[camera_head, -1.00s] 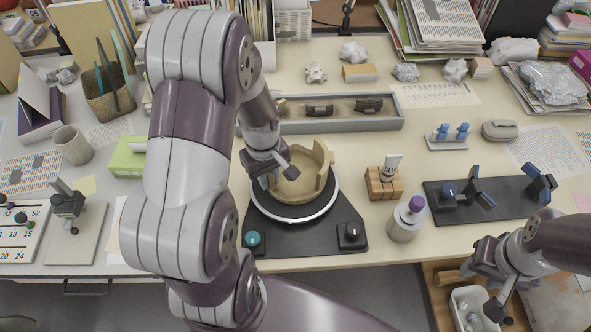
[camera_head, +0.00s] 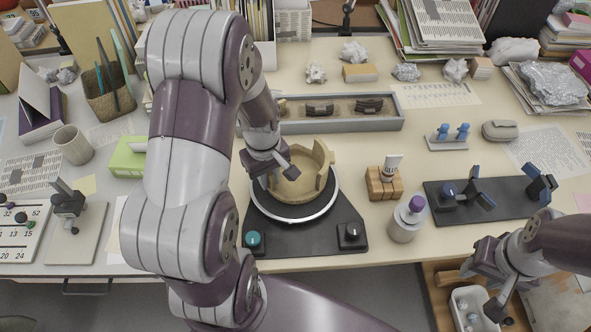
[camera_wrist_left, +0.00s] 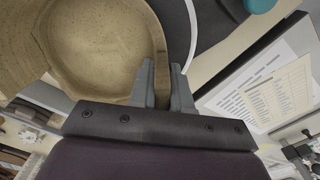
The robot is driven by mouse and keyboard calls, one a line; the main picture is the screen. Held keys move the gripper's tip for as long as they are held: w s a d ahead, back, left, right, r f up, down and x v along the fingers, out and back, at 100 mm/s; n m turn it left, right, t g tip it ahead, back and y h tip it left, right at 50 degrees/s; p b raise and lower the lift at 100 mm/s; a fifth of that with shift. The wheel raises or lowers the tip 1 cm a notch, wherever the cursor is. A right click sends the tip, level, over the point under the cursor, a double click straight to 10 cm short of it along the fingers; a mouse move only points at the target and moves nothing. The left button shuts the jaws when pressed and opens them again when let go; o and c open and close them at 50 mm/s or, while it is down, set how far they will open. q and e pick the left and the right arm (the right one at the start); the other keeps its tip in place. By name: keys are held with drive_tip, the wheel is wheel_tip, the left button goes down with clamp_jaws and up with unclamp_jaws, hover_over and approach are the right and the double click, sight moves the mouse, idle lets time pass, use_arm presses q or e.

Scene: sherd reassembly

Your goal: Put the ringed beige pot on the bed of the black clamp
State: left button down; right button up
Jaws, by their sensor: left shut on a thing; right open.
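The beige pot (camera_head: 297,186) stands on the round turntable with a white rim (camera_head: 298,217); its wall is uneven, with a gap in it. My left gripper (camera_head: 284,168) reaches down at the pot's left side, partly hidden by its own arm. In the left wrist view its two fingers (camera_wrist_left: 165,88) are shut on the wall of the pot (camera_wrist_left: 95,50). The black clamp (camera_head: 507,205), a dark bed with blue-padded jaws, lies at the right of the table. My right gripper (camera_head: 488,286) is open and empty in front of the table's edge, below the clamp.
A wooden block with a tube (camera_head: 384,183) and a grey jar with a purple cap (camera_head: 407,220) stand between turntable and clamp. Behind is a grey tray of sherds (camera_head: 340,124). A blue-pegged stand (camera_head: 447,142) and a grey case (camera_head: 500,130) sit behind the clamp.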

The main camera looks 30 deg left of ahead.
use_arm(q)
drive_tip(key=shift+w+r, duration=0.1)
drive_tip(key=shift+r, duration=0.05)
wheel_tip(320, 180, up, 4)
drive_tip(key=shift+f+p, duration=0.15)
drive_tip(key=shift+p, duration=0.15)
drive_tip(key=w+d+r, duration=0.2)
drive_tip(key=d+r, duration=0.5)
drive_tip(key=d, duration=0.4)
drive_tip(key=shift+w+d, duration=0.2)
drive_tip(key=shift+d, duration=0.05)
